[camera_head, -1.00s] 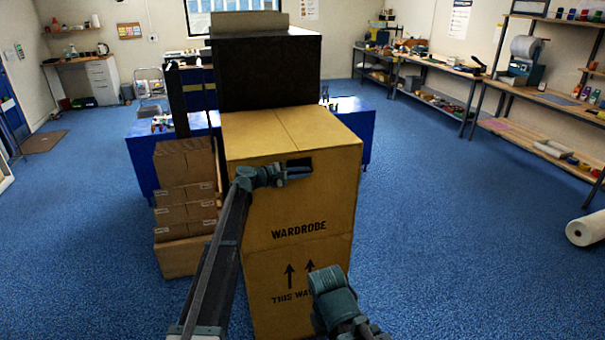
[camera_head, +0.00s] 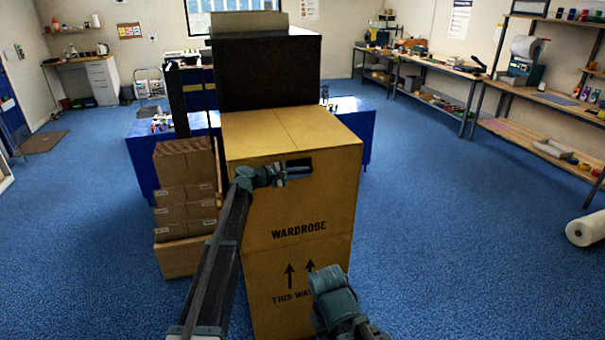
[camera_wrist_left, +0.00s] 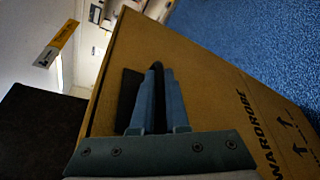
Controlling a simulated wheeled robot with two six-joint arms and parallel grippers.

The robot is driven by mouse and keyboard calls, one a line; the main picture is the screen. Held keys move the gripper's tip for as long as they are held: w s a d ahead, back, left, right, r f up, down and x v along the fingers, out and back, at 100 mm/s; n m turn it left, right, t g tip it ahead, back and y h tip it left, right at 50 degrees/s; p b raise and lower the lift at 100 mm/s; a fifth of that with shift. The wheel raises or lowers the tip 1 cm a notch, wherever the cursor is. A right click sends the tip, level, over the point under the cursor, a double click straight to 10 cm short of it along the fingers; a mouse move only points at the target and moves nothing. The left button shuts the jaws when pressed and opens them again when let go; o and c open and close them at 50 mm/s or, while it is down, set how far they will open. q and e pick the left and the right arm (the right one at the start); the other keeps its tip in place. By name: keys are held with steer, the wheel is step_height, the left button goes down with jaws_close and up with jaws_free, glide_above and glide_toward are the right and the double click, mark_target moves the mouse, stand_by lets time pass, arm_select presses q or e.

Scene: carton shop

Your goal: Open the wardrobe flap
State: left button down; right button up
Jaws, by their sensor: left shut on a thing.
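The wardrobe carton (camera_head: 297,208) stands upright in the middle of the head view, with "WARDROBE" and arrows printed on its front. A dark hand slot (camera_head: 300,163) is cut near the top of its front flap. My left gripper (camera_head: 297,171) is at this slot, shut on the flap's edge. In the left wrist view its fingers (camera_wrist_left: 157,95) reach to the dark slot (camera_wrist_left: 130,95) in the brown carton face (camera_wrist_left: 200,90). The fingertips are partly hidden. My right gripper (camera_head: 325,280) hangs low before the carton's lower front; its jaws cannot be made out.
A black box (camera_head: 265,70) is right behind and above the carton top. Stacked brown cartons (camera_head: 187,200) stand close on the left. A blue table (camera_head: 145,160) is behind. Shelves (camera_head: 540,120) line the right wall.

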arm_select(q)
steer(key=s+d+f+m+b, duration=0.1)
steer(key=s+d+f+b, duration=0.1)
steer(key=s, duration=0.4)
steer(key=s+d+f+m+t+b, duration=0.1)
steer(key=s+d+f+b, duration=0.1)
steer(key=s+f+b, duration=0.2)
steer(key=s+d+f+m+b, duration=0.1)
steer(key=s+d+f+b, duration=0.1)
steer(key=s+b, duration=0.4)
steer(key=s+f, duration=0.1)
steer(key=s, duration=0.3)
steer(key=shift+d+t+h, duration=0.25)
steer(key=shift+t+h, duration=0.05)
steer(key=shift+h, duration=0.1)
steer(key=shift+f, duration=0.1)
steer(key=c, duration=0.9)
jaws_free()
steer(key=p+v, duration=0.1)
steer(key=v, duration=1.2)
steer(key=shift+s+a, duration=0.25)
steer(key=shift+a, duration=0.05)
